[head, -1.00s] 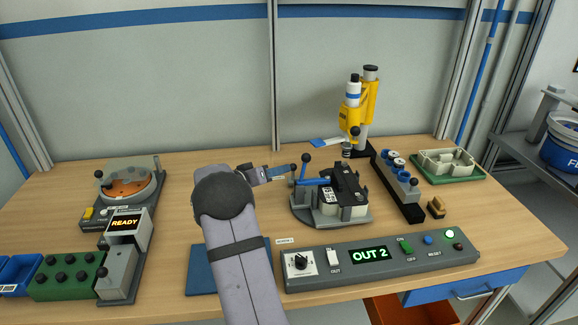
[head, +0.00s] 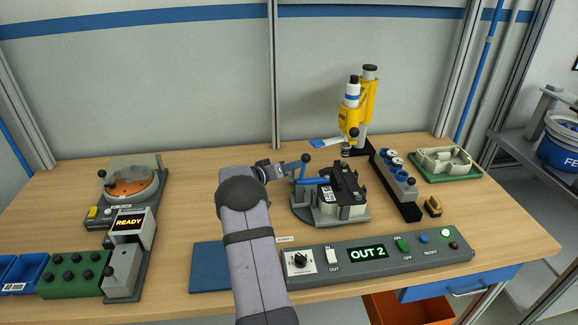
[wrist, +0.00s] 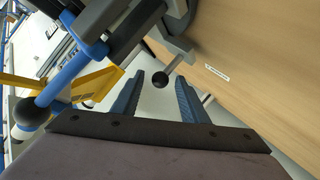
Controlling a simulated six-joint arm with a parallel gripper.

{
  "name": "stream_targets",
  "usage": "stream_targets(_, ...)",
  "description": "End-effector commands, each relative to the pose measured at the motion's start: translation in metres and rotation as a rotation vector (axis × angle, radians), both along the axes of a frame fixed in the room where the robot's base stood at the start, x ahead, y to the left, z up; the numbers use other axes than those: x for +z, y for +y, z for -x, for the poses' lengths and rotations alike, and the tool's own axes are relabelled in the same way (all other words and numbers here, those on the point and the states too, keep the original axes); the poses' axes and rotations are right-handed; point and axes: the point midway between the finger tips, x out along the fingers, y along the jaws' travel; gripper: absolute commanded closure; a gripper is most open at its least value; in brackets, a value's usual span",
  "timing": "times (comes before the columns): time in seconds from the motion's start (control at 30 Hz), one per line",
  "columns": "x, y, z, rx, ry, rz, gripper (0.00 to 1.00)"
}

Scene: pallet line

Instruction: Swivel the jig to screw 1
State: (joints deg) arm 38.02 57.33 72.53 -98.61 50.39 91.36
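My gripper (head: 291,168) is at the jig's left side. In the wrist view its two blue fingers (wrist: 161,86) are apart. My arm hides some of the table.
A yellow screwdriver (head: 369,100) stands behind the jig. A grey block with knobs (head: 396,185) is to its right. A control panel (head: 320,275) reading OUT 2 lies in front. A READY station (head: 127,223) is at left.

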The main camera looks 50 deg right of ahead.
Motion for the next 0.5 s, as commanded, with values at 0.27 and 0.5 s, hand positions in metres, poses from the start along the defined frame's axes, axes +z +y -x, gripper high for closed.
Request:
stream_targets(0.27, -0.0002, -0.0001, 0.0000, 0.000, 0.000, 0.000, 0.72)
stream_targets(0.5, -0.0001, 0.0000, 0.0001, -0.001, 0.000, 0.001, 1.00)
